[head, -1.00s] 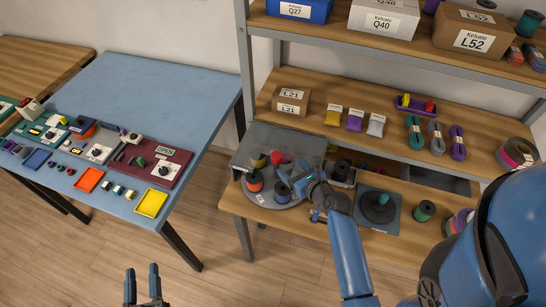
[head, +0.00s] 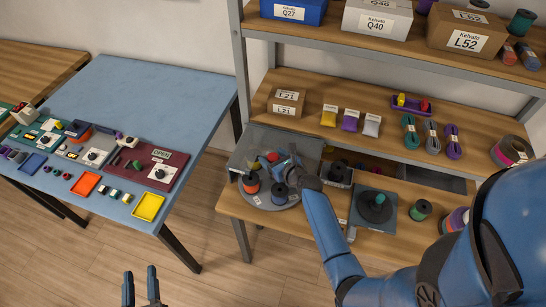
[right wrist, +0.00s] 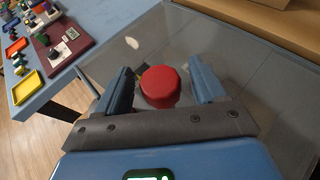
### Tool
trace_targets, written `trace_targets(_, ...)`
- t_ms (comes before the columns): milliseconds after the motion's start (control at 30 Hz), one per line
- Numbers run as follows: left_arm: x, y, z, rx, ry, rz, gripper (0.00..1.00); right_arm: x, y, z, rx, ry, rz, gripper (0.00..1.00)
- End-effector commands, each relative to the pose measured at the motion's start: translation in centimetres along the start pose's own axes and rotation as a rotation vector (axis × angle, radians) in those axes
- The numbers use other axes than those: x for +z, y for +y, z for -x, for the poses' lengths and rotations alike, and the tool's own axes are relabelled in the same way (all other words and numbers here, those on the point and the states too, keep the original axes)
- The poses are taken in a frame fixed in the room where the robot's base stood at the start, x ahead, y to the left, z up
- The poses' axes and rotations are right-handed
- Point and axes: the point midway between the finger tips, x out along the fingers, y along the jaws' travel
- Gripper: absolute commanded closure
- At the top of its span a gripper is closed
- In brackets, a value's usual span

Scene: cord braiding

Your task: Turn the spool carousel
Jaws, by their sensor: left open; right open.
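The spool carousel (head: 268,207) is a round grey turntable at the left of the lower shelf. An orange spool (head: 251,184) and a dark blue spool (head: 279,194) stand on its front part. A red knob (head: 272,157) rises near its back, partly hidden by my right gripper (head: 271,163). In the right wrist view the red knob (right wrist: 160,86) sits between the two open fingers, with gaps visible at both sides. My left gripper (head: 140,287) is open and empty at the bottom of the head view, far from the carousel.
A grey see-through panel (head: 306,146) lies behind the carousel. Bagged cords and boxes fill the shelf above. A blue table (head: 150,95) stands left.

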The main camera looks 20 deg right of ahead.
Motion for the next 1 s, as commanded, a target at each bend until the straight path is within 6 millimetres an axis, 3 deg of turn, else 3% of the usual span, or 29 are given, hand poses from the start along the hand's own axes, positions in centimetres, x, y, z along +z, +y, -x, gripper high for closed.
trace_targets(333, 0.01, 0.0, 0.0, 0.0, 0.0, 0.0, 0.57, 0.04, -0.01, -0.3, 0.0, -0.001, 0.0, 0.31)
trace_targets(800, 0.01, 0.0, 0.0, 0.0, 0.0, 0.0, 0.57, 0.03, -0.02, -0.27, -0.001, -0.001, 0.0, 1.0)
trace_targets(1000, 0.1, 0.0, 0.0, 0.0, 0.0, 0.0, 0.57, 0.0, -0.02, -0.28, 0.002, -0.001, 0.001, 1.0)
